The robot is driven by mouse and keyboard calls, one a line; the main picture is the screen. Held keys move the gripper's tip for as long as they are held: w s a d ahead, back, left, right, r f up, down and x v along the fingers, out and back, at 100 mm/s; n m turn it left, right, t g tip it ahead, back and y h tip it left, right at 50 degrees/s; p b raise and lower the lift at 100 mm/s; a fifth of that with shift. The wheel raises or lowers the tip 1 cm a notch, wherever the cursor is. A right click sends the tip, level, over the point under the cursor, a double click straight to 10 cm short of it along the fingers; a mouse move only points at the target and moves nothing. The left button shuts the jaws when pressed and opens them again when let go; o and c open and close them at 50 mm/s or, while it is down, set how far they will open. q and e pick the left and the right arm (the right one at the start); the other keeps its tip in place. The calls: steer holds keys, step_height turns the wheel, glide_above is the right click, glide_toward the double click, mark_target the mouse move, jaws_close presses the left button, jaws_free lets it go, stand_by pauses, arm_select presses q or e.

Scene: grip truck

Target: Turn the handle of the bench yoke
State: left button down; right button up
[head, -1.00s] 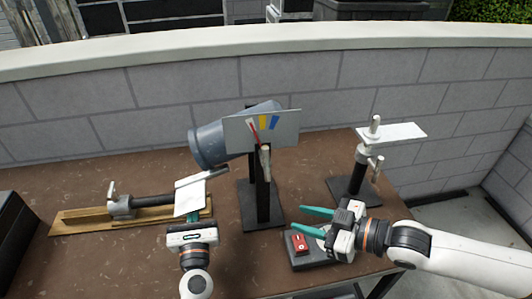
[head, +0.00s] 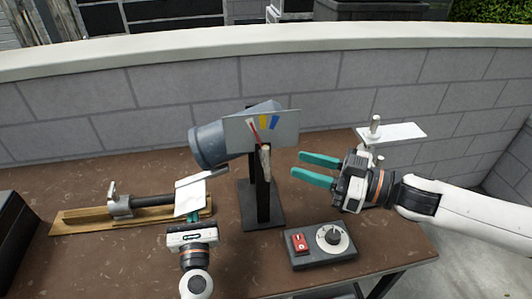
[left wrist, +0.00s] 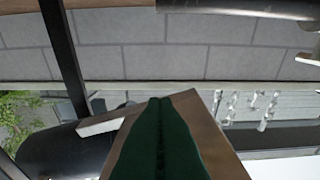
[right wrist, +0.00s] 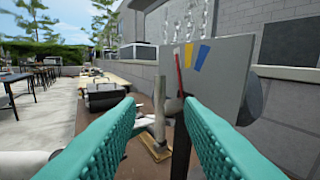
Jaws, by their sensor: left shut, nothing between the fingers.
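In the head view a stand in the middle carries a blue-grey cylinder (head: 209,145) and a gauge panel (head: 285,128) with coloured marks and a red pointer. A pale upright handle (head: 265,161) is below the panel; I take this to be the bench yoke. My right gripper (head: 298,164) is open, a little right of the handle and apart from it. In the right wrist view the handle (right wrist: 160,112) shows ahead, between the fingers. My left gripper (head: 192,217) is shut and empty by a pale plate (head: 189,199); its green fingers fill the left wrist view's middle.
A control box (head: 322,258) with a red switch and a knob is at the front. A stand with a white top plate (head: 400,132) is behind my right gripper. A wooden base (head: 75,219) with a clamp lies left. A block wall (head: 400,90) closes the back.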

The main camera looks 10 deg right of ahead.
mark_target(266, 160)
steer(key=x, duration=0.9)
jaws_close()
